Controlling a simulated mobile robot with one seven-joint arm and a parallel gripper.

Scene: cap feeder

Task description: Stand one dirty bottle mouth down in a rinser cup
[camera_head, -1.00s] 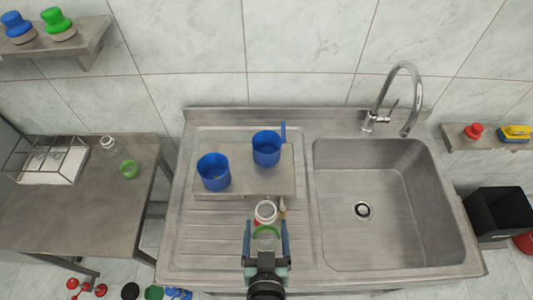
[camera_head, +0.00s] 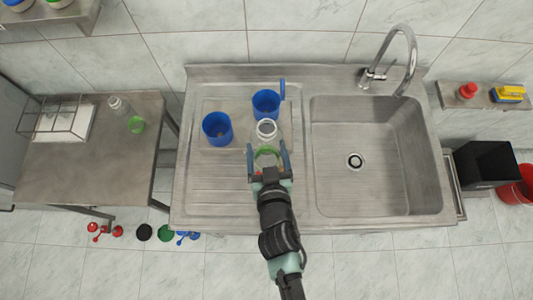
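My gripper (camera_head: 268,162) is shut on a clear bottle (camera_head: 267,142) with a green band near its lower part. The bottle's pale round mouth points up toward the camera, tilted toward the wall. It is in front of the rear blue cup (camera_head: 266,104), which has an upright blue bar at its right side. A second blue cup (camera_head: 217,129) stands to the left. Both cups look empty. I cannot tell how dirty the held bottle is. Another clear bottle (camera_head: 119,107) stands on the left table.
The cups stand on a raised plate on the ribbed steel drainboard (camera_head: 205,190). The empty sink basin (camera_head: 375,150) and tap (camera_head: 392,60) are at right.

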